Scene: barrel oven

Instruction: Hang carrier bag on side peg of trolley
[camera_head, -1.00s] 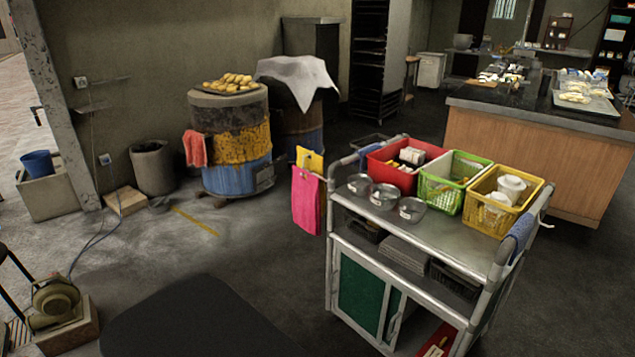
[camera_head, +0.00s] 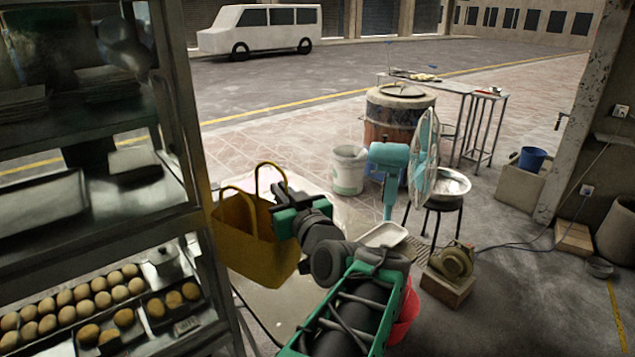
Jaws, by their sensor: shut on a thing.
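The carrier bag (camera_head: 250,240) is mustard yellow with two loop handles. It hangs upright in the middle left of the head view. My gripper (camera_head: 280,190) is at its right-hand handle and shut on it; the fingertips are partly hidden by the gripper body. My arm reaches up from the bottom centre and covers part of what lies to the right of the bag.
A glass-fronted cabinet with trays of buns (camera_head: 75,305) stands close on the left, beside the bag. A turquoise fan (camera_head: 388,170), a stool with a metal bowl (camera_head: 447,187) and a blower (camera_head: 450,262) stand right of my arm.

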